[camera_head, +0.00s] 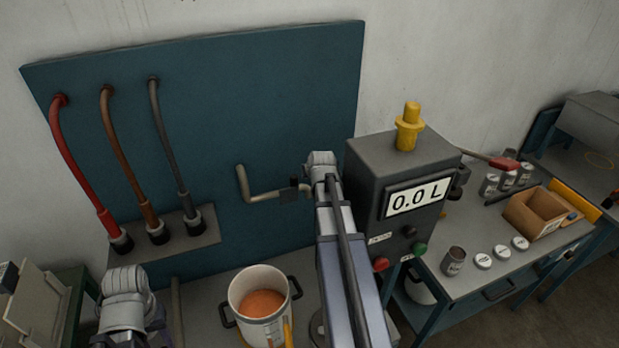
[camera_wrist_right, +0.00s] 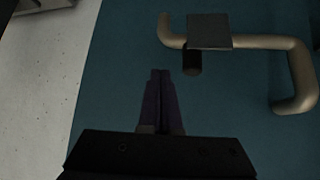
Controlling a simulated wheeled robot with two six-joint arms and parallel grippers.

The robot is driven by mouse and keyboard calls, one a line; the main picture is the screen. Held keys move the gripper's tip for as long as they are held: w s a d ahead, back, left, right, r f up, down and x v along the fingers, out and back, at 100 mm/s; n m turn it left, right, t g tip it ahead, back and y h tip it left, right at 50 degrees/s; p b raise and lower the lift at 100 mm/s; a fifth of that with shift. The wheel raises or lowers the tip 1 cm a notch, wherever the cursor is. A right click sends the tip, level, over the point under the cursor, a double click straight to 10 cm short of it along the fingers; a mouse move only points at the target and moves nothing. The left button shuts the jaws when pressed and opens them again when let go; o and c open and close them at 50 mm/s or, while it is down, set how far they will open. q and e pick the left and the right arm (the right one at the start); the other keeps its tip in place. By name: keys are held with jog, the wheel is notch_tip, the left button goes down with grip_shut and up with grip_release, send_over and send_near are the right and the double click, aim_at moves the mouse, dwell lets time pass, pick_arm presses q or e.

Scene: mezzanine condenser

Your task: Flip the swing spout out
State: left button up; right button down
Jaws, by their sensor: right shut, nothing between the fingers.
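The swing spout is a beige bent pipe (camera_head: 262,197) in front of the blue-green panel. Its outer arm runs left and then bends upward at the left end. A dark block (camera_head: 289,193) sits on it near my right arm. In the right wrist view the spout (camera_wrist_right: 262,42) crosses the upper right and bends at the right. A dark square plate (camera_wrist_right: 210,31) covers part of it, with a dark round stub below. My right gripper (camera_wrist_right: 160,75) is shut and empty, its tips beside the spout and apart from it. My left gripper is out of view; only its arm shows at lower left.
A white pot (camera_head: 248,289) with orange contents stands below the spout. A grey box with a 0.0 L display (camera_head: 418,197) and a yellow top fitting stands close right of my right arm. Red, brown and grey hoses (camera_head: 168,135) hang at left. A side bench holds cans and a cardboard box (camera_head: 535,212).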

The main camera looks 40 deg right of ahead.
jog(key=b+x, duration=0.7)
jog(key=x, duration=0.2)
jog(key=shift+w+d+f, duration=0.1)
jog(key=shift+w+f, duration=0.1)
jog(key=shift+f, duration=0.15)
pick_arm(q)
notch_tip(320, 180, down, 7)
pick_arm(e)
jog(key=shift+r, duration=0.1)
